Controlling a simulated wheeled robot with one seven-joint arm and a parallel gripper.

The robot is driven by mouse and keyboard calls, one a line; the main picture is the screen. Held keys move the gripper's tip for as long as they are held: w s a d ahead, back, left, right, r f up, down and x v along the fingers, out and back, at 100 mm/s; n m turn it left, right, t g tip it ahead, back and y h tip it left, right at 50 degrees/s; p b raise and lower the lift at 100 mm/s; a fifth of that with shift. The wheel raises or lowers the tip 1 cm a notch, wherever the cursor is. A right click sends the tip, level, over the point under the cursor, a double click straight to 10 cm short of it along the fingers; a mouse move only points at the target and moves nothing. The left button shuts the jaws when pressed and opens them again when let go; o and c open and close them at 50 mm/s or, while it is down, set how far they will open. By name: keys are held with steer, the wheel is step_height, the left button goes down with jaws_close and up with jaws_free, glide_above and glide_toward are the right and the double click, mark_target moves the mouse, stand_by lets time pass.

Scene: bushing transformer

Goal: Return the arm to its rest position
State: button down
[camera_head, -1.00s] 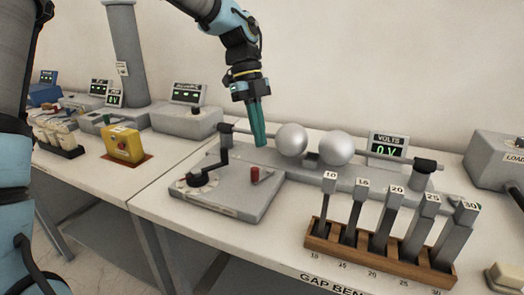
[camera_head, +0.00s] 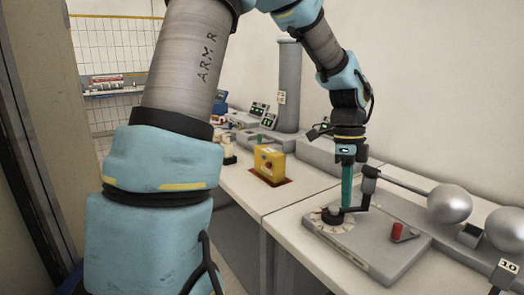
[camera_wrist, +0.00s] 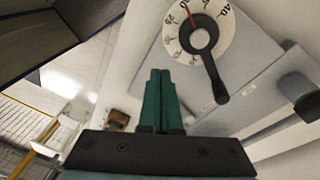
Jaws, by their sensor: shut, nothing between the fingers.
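My gripper (camera_head: 346,205) hangs from my arm with its green fingers together and nothing between them. In the head view its fingers point down and overlap the dial with the black crank handle (camera_head: 333,214) on the grey gap-bench base; touching cannot be told. In the wrist view the shut fingers (camera_wrist: 160,76) lie to the left of and below the dial (camera_wrist: 200,38), apart from it in the picture. My arm fills much of the left and middle of the head view.
Two metal spheres (camera_head: 449,203) stand on the base to the right. A red knob (camera_head: 398,231) sits near the dial. A yellow box (camera_head: 269,165) is on the bench behind. A block labelled 10 (camera_head: 509,271) shows at the lower right. A doorway and tiled wall (camera_head: 115,45) are at left.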

steer(key=a+f+n+t, duration=0.1)
steer(key=a+f+n, duration=0.1)
steer(key=a+n, duration=0.9)
steer(key=s+a+f+n+t, duration=0.1)
steer(key=a+f+n+t, duration=0.1)
steer(key=a+n, duration=1)
steer(key=a, duration=0.3)
steer(key=shift+s+a+n+t, duration=0.3)
steer(key=shift+a, duration=0.1)
steer(key=c, duration=1.6)
jaws_free()
